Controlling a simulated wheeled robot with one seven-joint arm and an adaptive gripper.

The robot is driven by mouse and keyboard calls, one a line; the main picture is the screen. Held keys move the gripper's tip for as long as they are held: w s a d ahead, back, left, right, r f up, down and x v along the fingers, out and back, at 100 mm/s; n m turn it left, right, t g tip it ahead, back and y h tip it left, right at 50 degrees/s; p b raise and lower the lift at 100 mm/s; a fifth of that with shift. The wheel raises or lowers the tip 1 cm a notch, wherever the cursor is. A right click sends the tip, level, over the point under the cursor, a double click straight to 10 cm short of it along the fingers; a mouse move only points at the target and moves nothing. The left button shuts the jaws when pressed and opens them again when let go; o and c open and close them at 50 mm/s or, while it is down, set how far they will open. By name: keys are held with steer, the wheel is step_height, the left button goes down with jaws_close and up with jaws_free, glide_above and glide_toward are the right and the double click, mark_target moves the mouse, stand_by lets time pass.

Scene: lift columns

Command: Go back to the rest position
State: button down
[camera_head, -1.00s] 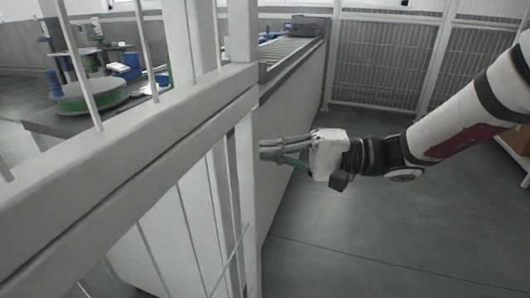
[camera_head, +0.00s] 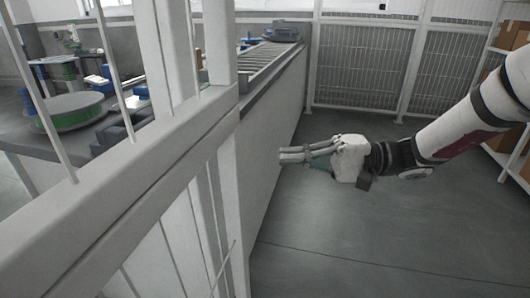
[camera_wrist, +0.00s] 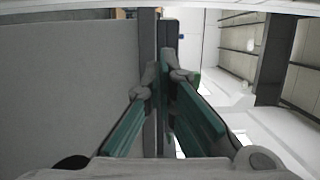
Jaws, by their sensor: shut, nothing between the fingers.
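My gripper (camera_head: 284,155) is at the middle of the head view, on my arm that comes in from the right. Its fingers point left toward the white side panel of the conveyor (camera_head: 262,150), with a small visible gap. In the wrist view my gripper (camera_wrist: 167,70) shows green-padded fingers that come together at the tips, with nothing held between them. A grey panel fills the left of the wrist view.
A white railing (camera_head: 120,165) crosses the left foreground. Behind it a green-rimmed reel (camera_head: 72,112) lies on a table. A mesh fence (camera_head: 360,70) stands at the back, and shelves with boxes (camera_head: 512,35) at the right. The grey floor (camera_head: 380,240) below my arm is clear.

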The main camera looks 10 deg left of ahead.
steer(key=s+d+g+h, duration=0.1)
steer(key=s+d+h, duration=0.35)
steer(key=s, duration=0.45)
steer(key=s+d+g+h, duration=0.1)
steer(key=s+d+h, duration=0.3)
steer(key=s, duration=0.5)
steer(key=s+d+f+m+t+h, duration=0.2)
steer(key=s+d+t+h, duration=0.3)
steer(key=s+d+h, duration=0.65)
step_height(320, 180, up, 30)
steer(key=s+d+t+y+p, duration=0.1)
steer(key=t+p, duration=0.3)
steer(key=p, duration=2.5)
steer(key=shift+s+d+r+y, duration=0.15)
steer(key=shift+s+d+y, duration=0.1)
steer(key=shift+d+y, duration=0.5)
